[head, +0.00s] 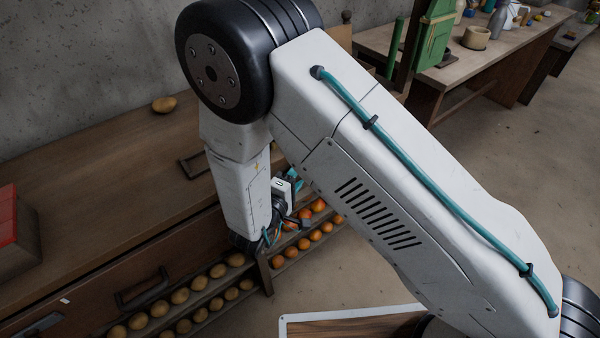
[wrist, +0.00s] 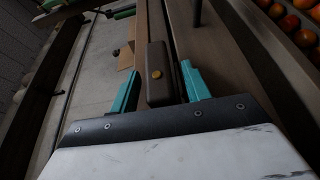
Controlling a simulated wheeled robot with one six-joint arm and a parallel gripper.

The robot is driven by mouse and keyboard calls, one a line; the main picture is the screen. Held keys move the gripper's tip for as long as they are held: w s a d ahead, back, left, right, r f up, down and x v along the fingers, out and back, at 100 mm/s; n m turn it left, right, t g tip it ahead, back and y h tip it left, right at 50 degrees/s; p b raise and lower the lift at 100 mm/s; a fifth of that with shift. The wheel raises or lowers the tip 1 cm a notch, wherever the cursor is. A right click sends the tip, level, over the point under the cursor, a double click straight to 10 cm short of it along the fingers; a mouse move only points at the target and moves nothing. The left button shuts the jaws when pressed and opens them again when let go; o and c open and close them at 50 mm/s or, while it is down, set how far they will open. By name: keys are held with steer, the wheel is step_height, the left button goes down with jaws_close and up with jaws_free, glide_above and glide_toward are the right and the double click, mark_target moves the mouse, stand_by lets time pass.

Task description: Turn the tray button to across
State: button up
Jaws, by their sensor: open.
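The tray button looks like a dark brown rounded bar (wrist: 156,55) with a brass-coloured screw head (wrist: 157,74) in it. In the wrist view its long side runs up and down the picture, lengthwise between my fingers. My gripper (wrist: 159,86) is open, with one teal finger to the left of the bar and one to the right. A gap shows on the left; on the right the finger is close, and I cannot tell if it touches. In the head view my own arm hides the button and most of the gripper.
A wooden counter (head: 80,175) holds a loose potato-like item (head: 164,104) and a red-topped box (head: 12,235). Racks of brown produce (head: 180,296) and orange fruit (head: 318,206) are in front. A workbench (head: 480,62) stands at the back right; open floor (head: 530,150) lies before it.

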steer(key=shift+w+d, duration=0.15)
steer(key=c, duration=1)
